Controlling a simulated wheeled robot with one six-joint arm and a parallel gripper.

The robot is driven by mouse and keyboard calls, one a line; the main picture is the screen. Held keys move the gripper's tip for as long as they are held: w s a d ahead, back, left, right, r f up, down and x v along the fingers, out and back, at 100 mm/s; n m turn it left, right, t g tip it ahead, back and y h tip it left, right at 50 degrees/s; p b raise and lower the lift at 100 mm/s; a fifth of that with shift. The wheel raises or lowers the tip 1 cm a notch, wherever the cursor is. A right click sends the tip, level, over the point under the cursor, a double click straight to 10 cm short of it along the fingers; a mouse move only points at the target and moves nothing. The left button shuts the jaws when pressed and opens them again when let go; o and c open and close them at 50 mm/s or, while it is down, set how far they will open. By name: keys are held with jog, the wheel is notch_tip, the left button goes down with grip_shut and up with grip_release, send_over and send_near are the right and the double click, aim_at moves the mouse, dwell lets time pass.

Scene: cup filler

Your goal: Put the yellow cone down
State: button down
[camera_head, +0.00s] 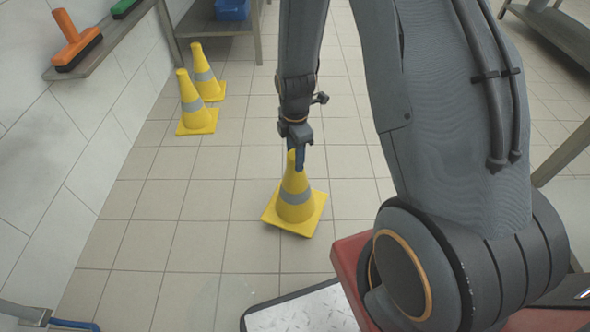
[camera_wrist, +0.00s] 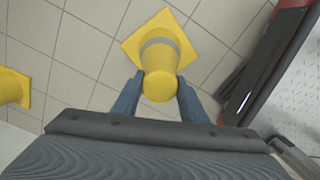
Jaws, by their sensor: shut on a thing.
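The yellow cone (camera_head: 295,200) with a grey band is upright below my gripper (camera_head: 298,158) in the head view. My gripper is shut on the top of this cone. In the wrist view the yellow cone (camera_wrist: 160,68) sits between the two blue fingers of my gripper (camera_wrist: 158,90), its base pointing away. I cannot tell for sure whether its base touches the tiled floor or hangs just above it.
Two other yellow cones (camera_head: 195,108) (camera_head: 206,75) stand by the left wall. A shelf (camera_head: 110,55) on that wall holds an orange brush (camera_head: 76,42). A metal table (camera_head: 215,25) stands behind. Floor tiles (camera_head: 200,215) left of the held cone are clear.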

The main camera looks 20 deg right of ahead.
aim_at(295, 184)
jog(key=shift+f+b, duration=0.75)
jog(key=shift+f, duration=1.2)
jog(key=c, duration=1.1)
grip_release()
jog(key=shift+f, duration=0.1)
